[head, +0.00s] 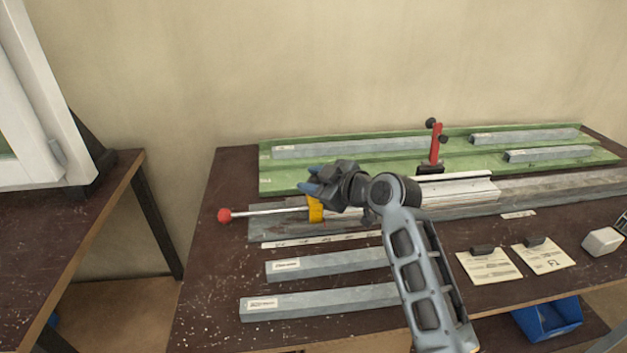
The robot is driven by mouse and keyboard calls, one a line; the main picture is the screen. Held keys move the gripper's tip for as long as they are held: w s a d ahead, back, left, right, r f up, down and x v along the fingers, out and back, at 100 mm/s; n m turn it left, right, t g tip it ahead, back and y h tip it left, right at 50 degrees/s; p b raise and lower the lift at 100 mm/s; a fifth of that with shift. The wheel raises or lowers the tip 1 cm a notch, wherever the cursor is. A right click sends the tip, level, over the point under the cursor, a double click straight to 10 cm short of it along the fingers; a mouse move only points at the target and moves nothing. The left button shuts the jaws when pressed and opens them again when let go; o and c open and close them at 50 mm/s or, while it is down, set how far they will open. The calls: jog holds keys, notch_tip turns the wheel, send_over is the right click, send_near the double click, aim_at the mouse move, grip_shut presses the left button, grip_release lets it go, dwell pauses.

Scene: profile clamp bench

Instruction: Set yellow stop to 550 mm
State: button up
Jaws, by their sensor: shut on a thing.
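The yellow stop (316,209) sits on the grey rail bed (282,227), near its left end. My gripper (311,182) reaches in from the right with its blue-tipped fingers at the top of the stop. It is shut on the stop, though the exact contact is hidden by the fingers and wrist. A rod with a red ball end (224,215) sticks out left of the stop. A pale scale strip (320,241) runs along the front of the bed; its figures are too small to read, and my arm covers its middle.
A red clamp (436,146) stands behind the rail. Grey profiles lie on the green board (375,159) and on the front of the dark bench (215,285). Paper cards (489,268) and a white block (603,241) lie at right. A blue bin (547,319) hangs below.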

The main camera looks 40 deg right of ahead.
grip_shut()
jog(key=w+a, duration=0.1)
jog(key=a, duration=0.2)
jog(key=w+a, duration=0.4)
jog(key=a, duration=0.1)
jog(key=shift+w+a, duration=0.1)
jog(key=shift+a, duration=0.2)
jog(key=o, duration=0.6)
grip_release()
jog(key=v, duration=0.8)
